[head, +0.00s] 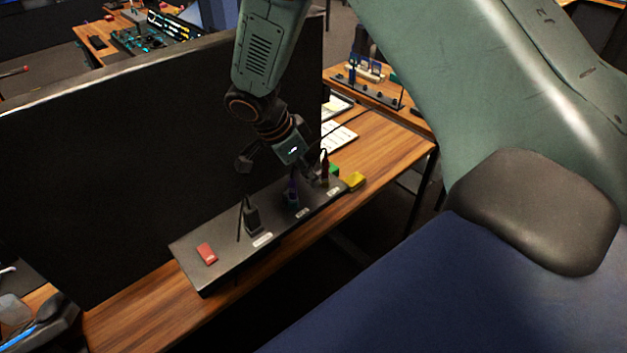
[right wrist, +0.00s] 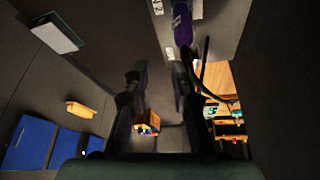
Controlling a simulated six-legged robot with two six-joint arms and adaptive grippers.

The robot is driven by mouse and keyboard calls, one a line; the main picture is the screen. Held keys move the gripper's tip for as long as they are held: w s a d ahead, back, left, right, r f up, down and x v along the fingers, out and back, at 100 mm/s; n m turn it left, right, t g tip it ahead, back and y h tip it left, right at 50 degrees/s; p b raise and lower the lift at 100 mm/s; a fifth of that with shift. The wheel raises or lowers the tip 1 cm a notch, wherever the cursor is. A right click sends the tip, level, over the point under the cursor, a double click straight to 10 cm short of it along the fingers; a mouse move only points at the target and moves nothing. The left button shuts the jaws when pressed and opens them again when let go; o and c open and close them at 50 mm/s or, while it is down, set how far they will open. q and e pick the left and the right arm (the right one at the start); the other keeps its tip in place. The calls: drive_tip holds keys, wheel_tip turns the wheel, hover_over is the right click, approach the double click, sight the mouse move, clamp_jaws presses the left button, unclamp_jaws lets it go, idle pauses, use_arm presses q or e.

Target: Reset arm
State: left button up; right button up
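A dark grey panel (head: 222,262) lies along the wooden desk in the head view. My right gripper (head: 278,171) hangs over the panel's far right part, its fingers spread apart. In the right wrist view, the two fingers of the right gripper (right wrist: 159,78) stand apart with nothing between them. A purple-and-dark item (head: 292,193) stands on the panel below the gripper; a purple part (right wrist: 183,26) shows beside the right fingertip in the wrist view. Whether they touch cannot be told. My left gripper is not clearly seen.
On the panel are a red piece (head: 207,254) and a black upright device (head: 252,217). A yellow block (head: 355,181) sits at its right end. A tall black partition (head: 110,190) stands behind. The desk's front strip (head: 150,318) is mostly clear.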

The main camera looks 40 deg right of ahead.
drive_tip(key=v, duration=0.7)
drive_tip(key=shift+a+r, duration=0.2)
drive_tip(key=shift+r, duration=0.1)
drive_tip(key=s+a+f+n+y, duration=0.25)
drive_tip(key=s+f+n, duration=0.35)
drive_tip(key=f, duration=0.4)
drive_tip(key=s+a+f+n+y, duration=0.2)
drive_tip(key=s+a+f+n, duration=0.2)
drive_tip(key=s+f, duration=0.5)
drive_tip(key=s+f+n, duration=0.3)
drive_tip(key=s+n, duration=0.2)
drive_tip(key=s, duration=0.2)
drive_tip(key=s+f+n, duration=0.3)
drive_tip(key=s+n, duration=0.1)
drive_tip(key=s, duration=0.3)
wheel_tip(320, 180, down, 14)
drive_tip(key=t+b, duration=0.1)
drive_tip(key=b, duration=1.3)
drive_tip(key=shift+s+a+f+n+b, duration=0.2)
drive_tip(key=shift+s+n+b, duration=0.1)
drive_tip(key=shift+b, duration=0.1)
